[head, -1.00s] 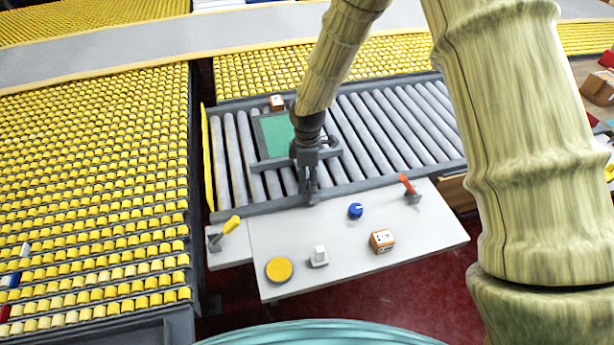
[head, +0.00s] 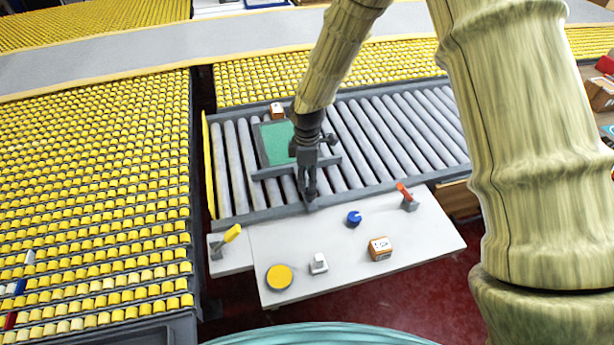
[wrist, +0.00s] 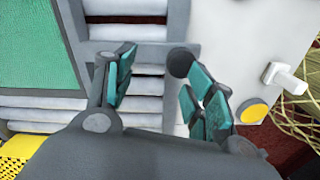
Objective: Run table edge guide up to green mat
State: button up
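The green mat (head: 278,140) lies flat in a dark frame on the grey rollers; its green surface fills the left of the wrist view (wrist: 35,50). The table edge guide (head: 268,173), a grey bar, lies across the rollers just on the near side of the mat. I cannot tell whether they touch. Its grey arm (wrist: 145,54) runs toward the near rail in the wrist view, with a dark round knob (wrist: 181,62). My gripper (head: 311,197) points down over the near rail; its teal-padded fingers (wrist: 158,70) are apart near the knob. Contact with it is unclear.
A white side table (head: 340,260) holds a yellow disc (head: 279,277), a white switch (head: 318,263), a blue knob (head: 353,219), a small box (head: 380,248) and an orange-handled lever (head: 405,194). A yellow lever (head: 230,235) stands at left. Another box (head: 277,110) sits beyond the mat.

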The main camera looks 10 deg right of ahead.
notch_tip(320, 180, up, 9)
jog(key=p, duration=0.6)
jog(key=shift+s+f, duration=0.2)
dwell(0.5)
dwell(0.4)
notch_tip(320, 180, up, 12)
dwell(0.8)
dwell(0.4)
